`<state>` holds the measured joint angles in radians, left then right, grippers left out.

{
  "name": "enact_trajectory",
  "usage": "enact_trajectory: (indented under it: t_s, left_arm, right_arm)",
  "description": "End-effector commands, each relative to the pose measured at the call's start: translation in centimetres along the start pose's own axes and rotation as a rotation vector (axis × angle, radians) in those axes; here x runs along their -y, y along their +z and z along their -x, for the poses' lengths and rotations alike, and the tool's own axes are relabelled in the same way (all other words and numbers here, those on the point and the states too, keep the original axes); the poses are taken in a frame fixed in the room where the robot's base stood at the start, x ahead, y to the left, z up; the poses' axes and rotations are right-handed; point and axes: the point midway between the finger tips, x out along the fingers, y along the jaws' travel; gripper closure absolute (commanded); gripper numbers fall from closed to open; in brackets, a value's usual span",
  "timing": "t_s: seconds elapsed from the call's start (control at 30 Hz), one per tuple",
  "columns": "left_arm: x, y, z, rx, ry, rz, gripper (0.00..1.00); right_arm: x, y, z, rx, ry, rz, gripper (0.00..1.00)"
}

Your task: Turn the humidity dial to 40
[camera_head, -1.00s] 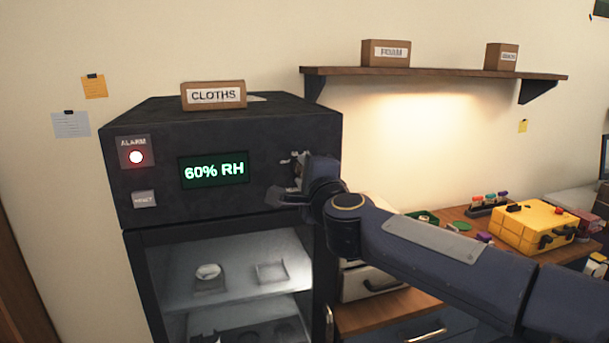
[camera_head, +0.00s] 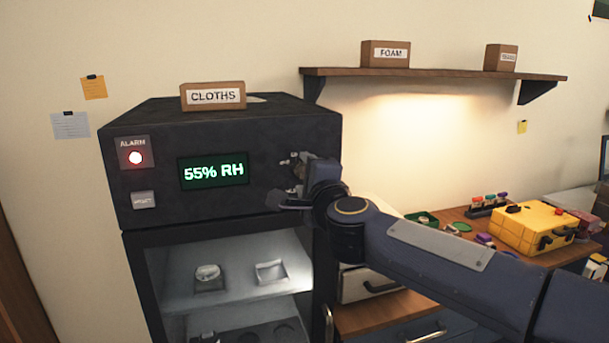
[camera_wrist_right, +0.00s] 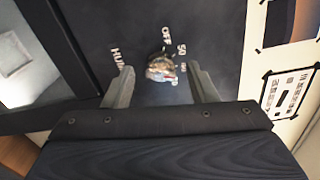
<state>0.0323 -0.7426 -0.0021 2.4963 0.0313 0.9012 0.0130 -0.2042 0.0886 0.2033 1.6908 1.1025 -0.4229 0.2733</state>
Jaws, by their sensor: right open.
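The black cabinet (camera_head: 240,130) has a green display (camera_head: 213,171) that reads 55% RH. The humidity dial shows in the right wrist view (camera_wrist_right: 162,68) as a small worn knob with white markings around it on the dark panel. My right gripper (camera_wrist_right: 160,82) is open, with one finger on each side of the dial; whether they touch it I cannot tell, but gaps show in the wrist view. In the head view my right gripper (camera_head: 290,182) is at the right end of the cabinet front and mostly hides the dial. My left gripper is not in view.
A lit red alarm lamp (camera_head: 135,158) and a grey button (camera_head: 144,200) are on the cabinet's left front. A CLOTHS box (camera_head: 212,96) stands on top. A shelf (camera_head: 440,73) and a yellow case (camera_head: 533,228) are to the right.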

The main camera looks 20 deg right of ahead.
Motion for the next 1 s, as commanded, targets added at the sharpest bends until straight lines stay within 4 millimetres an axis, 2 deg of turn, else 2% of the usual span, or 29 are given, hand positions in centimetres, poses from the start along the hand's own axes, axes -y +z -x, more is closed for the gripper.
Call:
enact_trajectory:
  t_s: [0.2, 0.4, 1.0]
  left_arm:
    - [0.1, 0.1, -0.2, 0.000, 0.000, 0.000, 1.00]
    - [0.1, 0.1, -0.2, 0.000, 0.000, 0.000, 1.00]
    - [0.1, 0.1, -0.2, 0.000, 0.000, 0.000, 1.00]
  right_arm:
    - [0.1, 0.0, 3.9, 0.000, -0.003, -0.001, 0.48]
    - [0.1, 0.0, 6.3, 0.000, -0.002, -0.001, 0.48]
    - [-0.1, -0.1, 7.3, 0.026, -0.005, 0.041, 0.48]
